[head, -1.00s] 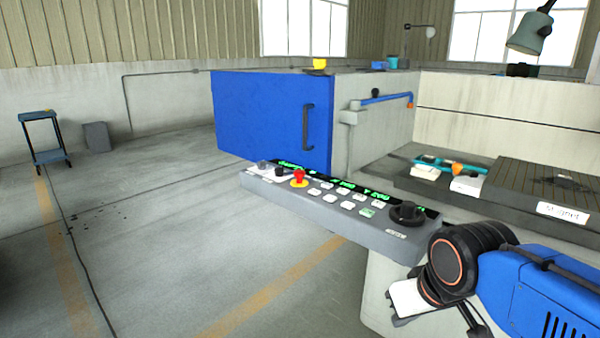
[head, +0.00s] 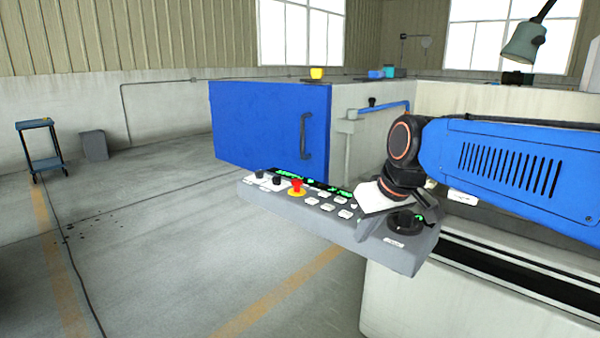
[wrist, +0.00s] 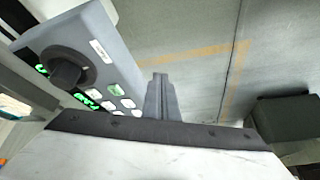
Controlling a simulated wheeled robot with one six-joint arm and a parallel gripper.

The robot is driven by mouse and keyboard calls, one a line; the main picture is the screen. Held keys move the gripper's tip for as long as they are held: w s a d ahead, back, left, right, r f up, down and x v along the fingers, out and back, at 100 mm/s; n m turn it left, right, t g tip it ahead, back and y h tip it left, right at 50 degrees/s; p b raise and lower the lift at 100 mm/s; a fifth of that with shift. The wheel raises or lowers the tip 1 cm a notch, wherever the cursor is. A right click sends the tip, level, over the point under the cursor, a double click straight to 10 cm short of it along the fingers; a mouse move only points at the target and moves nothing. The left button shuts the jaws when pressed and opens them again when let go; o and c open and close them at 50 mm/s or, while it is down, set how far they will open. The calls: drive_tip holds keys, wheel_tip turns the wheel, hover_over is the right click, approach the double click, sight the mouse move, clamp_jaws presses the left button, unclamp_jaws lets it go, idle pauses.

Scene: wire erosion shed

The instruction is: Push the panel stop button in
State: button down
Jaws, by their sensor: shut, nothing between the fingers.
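The stop button (head: 297,186) is a red mushroom head on a yellow ring, on top of the grey control panel (head: 345,238) in the head view. My gripper (head: 365,230) is shut and empty. It points downward at the panel's near right part, beside the black dial (head: 404,222) and to the right of the stop button, apart from the button. In the wrist view, my shut gripper (wrist: 160,92) shows beside the panel (wrist: 112,40), the dial (wrist: 70,68) and several white keys. The stop button does not show in the wrist view.
White keys (head: 327,207), green displays and small black knobs (head: 277,180) surround the button. A blue cabinet door (head: 265,125) with a dark handle stands behind the panel. Open floor (head: 180,250) lies to the left. A small trolley (head: 40,145) stands far left.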

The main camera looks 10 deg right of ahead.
drive_tip(key=w+a+r+n+y, duration=0.1)
drive_tip(key=w+r, duration=0.3)
drive_tip(key=w, duration=0.6)
drive_tip(key=w+a+r+n+y, duration=0.1)
drive_tip(key=w+r, duration=0.3)
drive_tip(key=w, duration=0.7)
drive_tip(key=w+a+r+n+t, duration=0.1)
drive_tip(key=w+r, duration=0.4)
drive_tip(key=w, duration=0.5)
drive_tip(key=shift+w+a+n+y, duration=0.25)
drive_tip(key=shift+n+y, duration=0.15)
drive_tip(key=shift+n, duration=0.5)
hover_over(300, 181)
drive_tip(key=f, duration=0.7)
drive_tip(key=shift+w+a+f, duration=0.15)
drive_tip(key=shift+w+f, duration=0.1)
drive_tip(key=shift+f, duration=0.15)
wheel_tip(300, 181, down, 3)
drive_tip(key=shift+s, duration=0.15)
drive_tip(key=shift+d+f, duration=0.2)
drive_tip(key=shift+f, duration=0.3)
